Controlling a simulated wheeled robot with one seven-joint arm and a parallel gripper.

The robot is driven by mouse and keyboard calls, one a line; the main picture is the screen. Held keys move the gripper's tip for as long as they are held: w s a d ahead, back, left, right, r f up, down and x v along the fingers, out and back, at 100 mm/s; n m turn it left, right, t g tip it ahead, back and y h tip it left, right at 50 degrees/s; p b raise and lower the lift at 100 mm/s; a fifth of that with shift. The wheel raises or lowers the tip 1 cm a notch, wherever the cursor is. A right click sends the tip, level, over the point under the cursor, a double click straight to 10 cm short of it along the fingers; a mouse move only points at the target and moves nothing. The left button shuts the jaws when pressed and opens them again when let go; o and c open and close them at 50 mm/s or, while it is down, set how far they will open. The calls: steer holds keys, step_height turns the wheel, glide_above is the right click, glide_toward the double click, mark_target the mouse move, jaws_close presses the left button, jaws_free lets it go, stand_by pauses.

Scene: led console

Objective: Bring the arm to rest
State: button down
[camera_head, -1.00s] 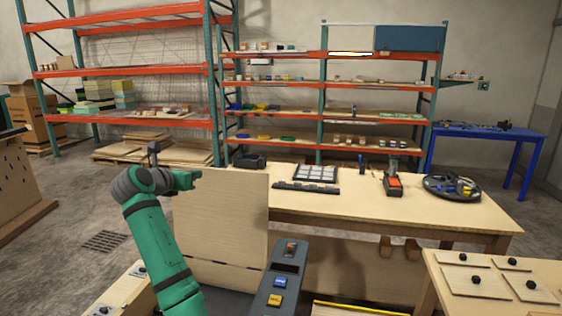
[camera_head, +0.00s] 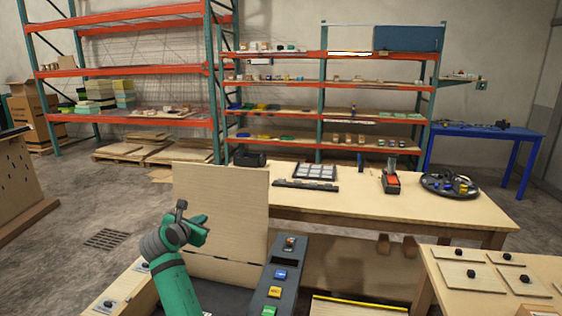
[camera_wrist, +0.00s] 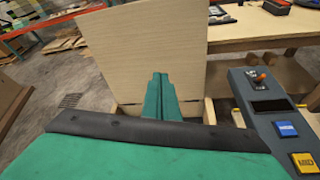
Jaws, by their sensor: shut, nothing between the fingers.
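My green arm rises at the lower left in the head view, with my gripper (camera_head: 205,232) at its end, in front of an upright plain wooden panel (camera_head: 220,205). In the wrist view my gripper (camera_wrist: 158,82) points at the same panel (camera_wrist: 150,45), its two green fingers together and nothing between them. To the right of the arm is a dark console (camera_head: 280,275) with a red-orange switch on top and blue, yellow and green buttons. My gripper is apart from the buttons. The console also shows at the right of the wrist view (camera_wrist: 262,90).
A long wooden table (camera_head: 420,215) behind carries a tray, a red-and-black device and a round black dish. A smaller wooden table (camera_head: 480,278) with knobbed plates stands at the lower right. Orange shelves (camera_head: 130,115) line the back wall. Floor to the left is open around a grate (camera_head: 106,238).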

steer(key=s+d+f+m+y, duration=0.1)
steer(key=s+d+f+m, duration=0.3)
steer(key=f, duration=0.7)
steer(key=s+a+f+m+y, duration=0.15)
steer(key=s+f, duration=0.45)
steer(key=f, duration=0.6)
steer(key=s+d+f+m+y, duration=0.1)
steer(key=s+d+f+m, duration=0.3)
steer(key=s+f, duration=0.4)
steer(key=s+d+f+m, duration=0.35)
steer(key=s+f, duration=0.25)
steer(key=s, duration=0.4)
steer(key=s+d+m, duration=0.5)
steer(key=s, duration=0.7)
steer(key=s+d+m, duration=0.4)
steer(key=s+d, duration=0.1)
steer(key=s, duration=0.7)
steer(key=s+d+r+m, duration=0.2)
steer(key=s+r+m, duration=0.1)
steer(key=s+r, duration=0.1)
steer(key=s+d+r+m+t+h, duration=0.1)
steer(key=s+d+r+m, duration=0.1)
steer(key=s, duration=0.5)
steer(key=s+d+r+m+h, duration=0.1)
steer(key=s+d+r+m, duration=0.1)
steer(key=s+r+m, duration=0.2)
step_height(320, 180, up, 2)
steer(key=shift+s+d, duration=0.25)
steer(key=shift+s, duration=0.4)
